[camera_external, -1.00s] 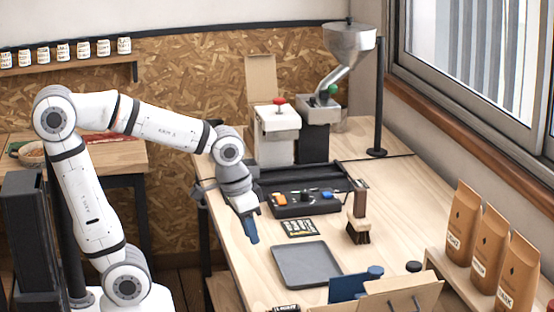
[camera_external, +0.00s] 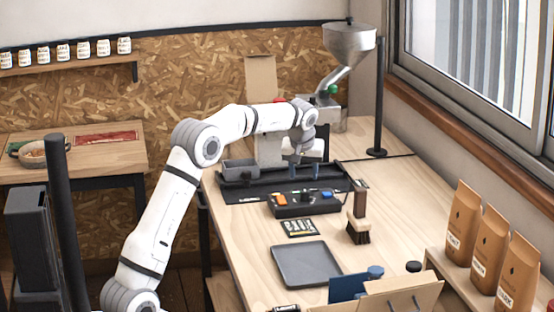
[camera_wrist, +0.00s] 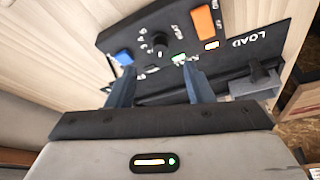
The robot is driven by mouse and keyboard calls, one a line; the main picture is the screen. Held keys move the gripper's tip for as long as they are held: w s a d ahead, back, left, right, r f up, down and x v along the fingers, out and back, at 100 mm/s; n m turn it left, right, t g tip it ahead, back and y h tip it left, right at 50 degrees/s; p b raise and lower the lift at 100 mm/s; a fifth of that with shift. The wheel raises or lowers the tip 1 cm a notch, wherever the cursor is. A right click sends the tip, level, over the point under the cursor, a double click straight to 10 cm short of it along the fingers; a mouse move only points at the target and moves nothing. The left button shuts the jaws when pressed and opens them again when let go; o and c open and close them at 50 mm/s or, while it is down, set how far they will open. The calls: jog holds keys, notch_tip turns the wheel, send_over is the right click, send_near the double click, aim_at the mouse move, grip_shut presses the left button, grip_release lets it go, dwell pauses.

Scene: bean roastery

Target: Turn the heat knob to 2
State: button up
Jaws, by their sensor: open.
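The black control panel (camera_external: 303,207) lies on the table, with an orange switch (camera_external: 280,199) at its left and a blue button (camera_external: 327,195) at its right. In the wrist view the dark round heat knob (camera_wrist: 159,40) sits between the blue button (camera_wrist: 124,57) and the orange switch (camera_wrist: 206,22), near the HEAT lettering. Its setting is too small to read. My gripper (camera_external: 304,171) is open and empty above the black frame behind the panel. In the wrist view its blue fingers (camera_wrist: 160,84) point toward the panel, apart from the knob.
The roaster (camera_external: 268,150) and the hopper machine (camera_external: 349,45) stand behind my gripper. A small grey bin (camera_external: 240,170) is left of it. A brush (camera_external: 359,222), a card (camera_external: 298,228) and a grey tray (camera_external: 306,265) lie in front or to the right of the panel.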

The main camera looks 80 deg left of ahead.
aim_at(305, 192)
jog(key=x, duration=0.7)
jog(key=shift+a+f, duration=0.2)
jog(key=shift+f, duration=0.1)
jog(key=shift+c, duration=0.2)
jog(key=c, duration=0.9)
